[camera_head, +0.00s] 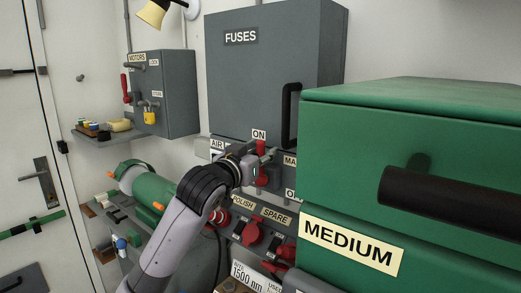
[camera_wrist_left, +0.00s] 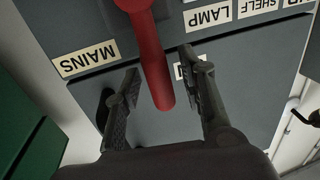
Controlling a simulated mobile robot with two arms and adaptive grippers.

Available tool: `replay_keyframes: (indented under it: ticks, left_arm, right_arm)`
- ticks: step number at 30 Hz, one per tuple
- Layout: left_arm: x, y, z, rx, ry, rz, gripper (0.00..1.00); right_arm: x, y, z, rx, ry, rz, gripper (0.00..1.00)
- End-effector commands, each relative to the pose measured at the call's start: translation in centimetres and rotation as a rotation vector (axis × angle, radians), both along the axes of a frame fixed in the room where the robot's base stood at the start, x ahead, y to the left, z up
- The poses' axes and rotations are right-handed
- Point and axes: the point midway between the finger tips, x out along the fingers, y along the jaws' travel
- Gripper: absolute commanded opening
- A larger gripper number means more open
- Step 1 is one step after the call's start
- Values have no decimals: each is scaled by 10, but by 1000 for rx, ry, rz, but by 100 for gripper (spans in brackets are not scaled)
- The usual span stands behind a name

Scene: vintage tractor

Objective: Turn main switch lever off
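The red main switch lever (camera_head: 261,147) stands on the grey panel beside the MAINS label (camera_head: 290,160), with its handle pointing up toward the ON label (camera_head: 259,134). A label starting with O (camera_head: 291,194) sits lower down and is partly hidden. My left gripper (camera_head: 257,162) is at the lever and covers part of it. In the left wrist view, where the labels appear upside down, the lever (camera_wrist_left: 152,60) lies between the two open fingers of the left gripper (camera_wrist_left: 161,78), with a gap on each side. My right gripper is not in view.
A large green MEDIUM cabinet (camera_head: 405,180) with a dark handle fills the right side. The grey FUSES box (camera_head: 262,75) hangs above the panel. Red sockets (camera_head: 252,233) sit below. The MOTORS box (camera_head: 165,95) and a green machine (camera_head: 155,190) are at left.

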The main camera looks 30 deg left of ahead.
Motion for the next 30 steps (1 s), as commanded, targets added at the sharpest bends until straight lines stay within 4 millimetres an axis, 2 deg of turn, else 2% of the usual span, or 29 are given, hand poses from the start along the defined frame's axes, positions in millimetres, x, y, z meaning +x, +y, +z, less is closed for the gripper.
replay_keyframes:
  ticks: [7,23,30]
  left_arm:
    - [0,0,0,0,0,0,36]
    - [0,0,0,0,1,0,0]
    - [0,0,0,0,1,0,0]
  right_arm:
    - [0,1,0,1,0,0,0]
    - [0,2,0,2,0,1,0]
    - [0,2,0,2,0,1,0]
